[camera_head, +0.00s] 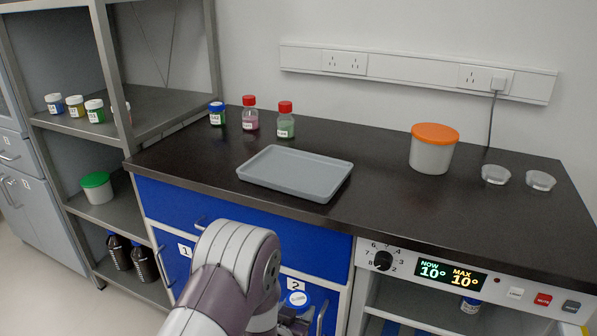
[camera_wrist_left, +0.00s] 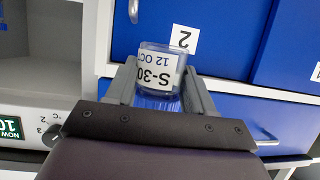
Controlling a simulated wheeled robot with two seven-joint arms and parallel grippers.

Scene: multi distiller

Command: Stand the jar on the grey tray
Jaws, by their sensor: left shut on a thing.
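The jar is small and clear, with a blue lid (camera_head: 297,300) and a white label reading S-30 (camera_wrist_left: 158,68). My left gripper (camera_head: 292,318) is shut on it, in front of the blue cabinet doors and below the worktop's front edge. In the left wrist view the jar sits between both fingers (camera_wrist_left: 160,92), with the blue lid towards the palm. In the head view my arm hides much of the gripper and the jar's body. The grey tray (camera_head: 262,181) lies empty on the dark worktop, above and beyond the jar. My right gripper is not in view.
Several lidded jars (camera_head: 250,115) stand behind the tray. A white tub with an orange lid (camera_head: 432,150) and two clear dishes (camera_head: 496,174) are to the right. The worktop (camera_head: 375,215) is clear between tray and tub. A shelf rack (camera_head: 135,110) stands left.

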